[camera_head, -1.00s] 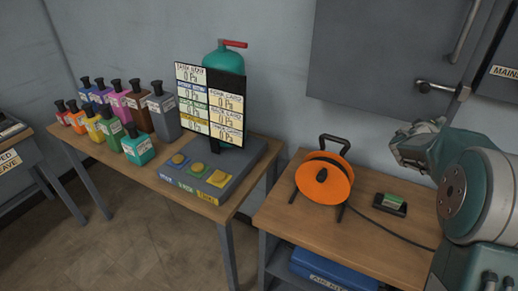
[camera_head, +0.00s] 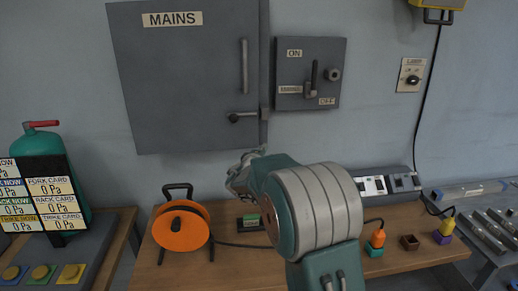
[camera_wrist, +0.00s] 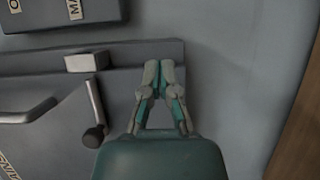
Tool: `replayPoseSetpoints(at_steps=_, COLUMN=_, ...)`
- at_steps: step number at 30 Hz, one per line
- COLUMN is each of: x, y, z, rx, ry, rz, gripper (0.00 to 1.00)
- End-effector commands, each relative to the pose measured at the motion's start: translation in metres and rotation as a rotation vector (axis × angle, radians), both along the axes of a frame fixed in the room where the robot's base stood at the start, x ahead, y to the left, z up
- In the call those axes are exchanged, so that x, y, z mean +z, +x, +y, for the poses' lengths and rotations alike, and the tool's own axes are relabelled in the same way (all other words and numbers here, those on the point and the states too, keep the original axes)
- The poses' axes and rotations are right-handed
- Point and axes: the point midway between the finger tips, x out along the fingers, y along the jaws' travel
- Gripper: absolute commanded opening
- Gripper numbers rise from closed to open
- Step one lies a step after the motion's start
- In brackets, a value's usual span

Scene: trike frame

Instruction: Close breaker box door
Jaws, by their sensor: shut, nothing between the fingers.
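The grey breaker box door (camera_head: 190,75), labelled MAINS, is on the wall at the upper left of the head view. It looks flat against its box, with no clear gap. It has a vertical handle (camera_head: 244,66) and a round-knobbed latch lever (camera_head: 240,117) lying sideways beside a bracket (camera_head: 264,113). The lever (camera_wrist: 96,115) and bracket (camera_wrist: 86,62) also show in the wrist view. My gripper (camera_head: 240,172) is below the door's lower right corner. In the wrist view my gripper (camera_wrist: 160,66) has its fingertips together, empty, right of the lever and apart from it in the picture.
A smaller switch box (camera_head: 310,73) with ON and OFF labels is to the right. Below, the wooden bench (camera_head: 185,270) holds an orange cable reel (camera_head: 181,228), a small green-topped device (camera_head: 250,220) and coloured plugs (camera_head: 377,238). The wall between boxes and bench is bare.

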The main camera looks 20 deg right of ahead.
Motion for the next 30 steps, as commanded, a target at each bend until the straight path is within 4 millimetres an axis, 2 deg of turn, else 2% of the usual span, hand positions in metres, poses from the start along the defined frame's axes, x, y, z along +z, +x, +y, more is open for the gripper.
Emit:
replayPoseSetpoints(at_steps=12, x=0.001, y=-0.056, z=-0.039, rx=-0.004, ry=0.002, rz=-0.001, gripper=0.00)
replayPoseSetpoints(at_steps=16, x=0.001, y=-0.066, z=-0.045, rx=-0.003, ry=0.001, rz=-0.002, gripper=0.00)
replayPoseSetpoints(at_steps=22, x=0.000, y=-0.069, z=-0.046, rx=-0.002, ry=0.001, rz=-0.001, gripper=0.00)
replayPoseSetpoints(at_steps=25, x=0.006, y=-0.076, z=-0.048, rx=-0.026, ry=0.016, rz=-0.007, gripper=0.00)
replayPoseSetpoints(at_steps=28, x=0.018, y=-0.098, z=-0.053, rx=-0.095, ry=0.064, rz=-0.016, gripper=0.00)
replayPoseSetpoints(at_steps=30, x=0.027, y=-0.121, z=-0.057, rx=-0.164, ry=0.118, rz=-0.020, gripper=0.00)
